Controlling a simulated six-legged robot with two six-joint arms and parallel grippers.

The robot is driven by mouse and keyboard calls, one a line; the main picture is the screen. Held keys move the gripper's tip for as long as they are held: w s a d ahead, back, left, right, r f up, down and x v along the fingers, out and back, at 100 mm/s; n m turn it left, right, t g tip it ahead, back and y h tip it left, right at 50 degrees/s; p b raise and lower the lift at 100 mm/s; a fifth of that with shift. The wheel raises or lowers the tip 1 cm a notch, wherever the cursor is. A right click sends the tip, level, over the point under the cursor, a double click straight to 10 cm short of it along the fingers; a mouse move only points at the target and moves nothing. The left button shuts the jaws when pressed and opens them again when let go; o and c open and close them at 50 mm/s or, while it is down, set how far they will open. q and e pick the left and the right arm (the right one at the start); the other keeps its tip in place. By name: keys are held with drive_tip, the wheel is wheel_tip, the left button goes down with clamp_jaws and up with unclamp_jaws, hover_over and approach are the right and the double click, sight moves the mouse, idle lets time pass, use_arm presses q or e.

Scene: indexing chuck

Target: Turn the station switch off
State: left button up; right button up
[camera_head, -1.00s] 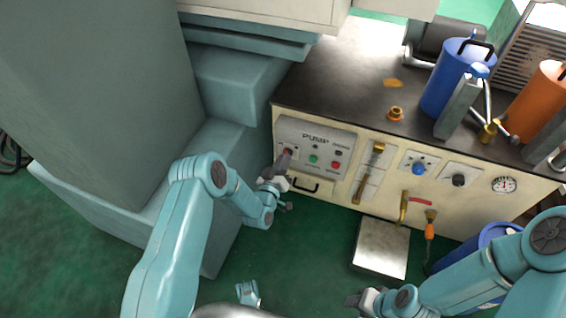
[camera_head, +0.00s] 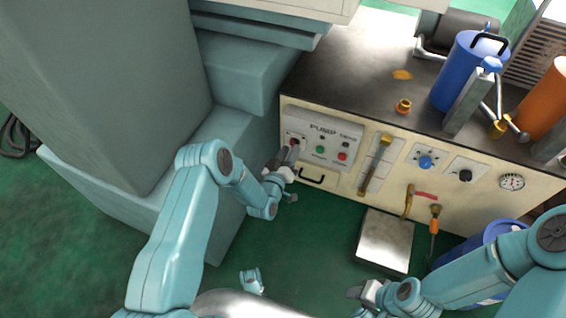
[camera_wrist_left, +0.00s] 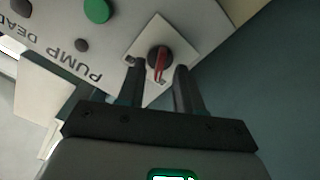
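The station switch (camera_wrist_left: 158,62) is a round black rotary knob with a red pointer on a white square plate. In the head view the switch (camera_head: 294,143) sits at the left end of the grey PUMP panel, partly hidden by my gripper. My left gripper (camera_head: 286,157) is just in front of it. In the left wrist view its two fingers (camera_wrist_left: 159,82) stand apart, open, with the knob between or just beyond their tips; contact cannot be told. My right gripper (camera_head: 361,294) is at the bottom, well away from the panel; its fingers are too small to read.
The PUMP panel (camera_head: 323,137) also carries a green button (camera_head: 320,149) and a red button (camera_head: 342,156). A black handle (camera_head: 311,176) is below it. A metal box (camera_head: 385,241) stands on the floor.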

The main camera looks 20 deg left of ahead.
use_arm(q)
drive_tip(key=s+p, duration=0.4)
drive_tip(key=s, duration=1.2)
drive_tip(key=shift+a, duration=0.25)
drive_tip(key=w+d+r+m+g+h, duration=0.1)
drive_tip(key=w+d+r+m+h, duration=0.3)
drive_tip(key=r, duration=0.5)
drive_tip(key=s+d+f+g, duration=0.2)
drive_tip(key=s+f+g, duration=0.3)
drive_tip(key=s+g, duration=0.45)
drive_tip(key=s+d+f+g, duration=0.2)
drive_tip(key=s+f+g, duration=0.3)
drive_tip(key=s, duration=0.7)
wheel_tip(320, 180, up, 27)
drive_tip(key=s+g+p, duration=0.1)
drive_tip(key=g+p, duration=0.1)
drive_tip(key=p, duration=2.4)
drive_tip(key=shift+s+a+y, duration=0.15)
drive_tip(key=shift+s+y, duration=0.15)
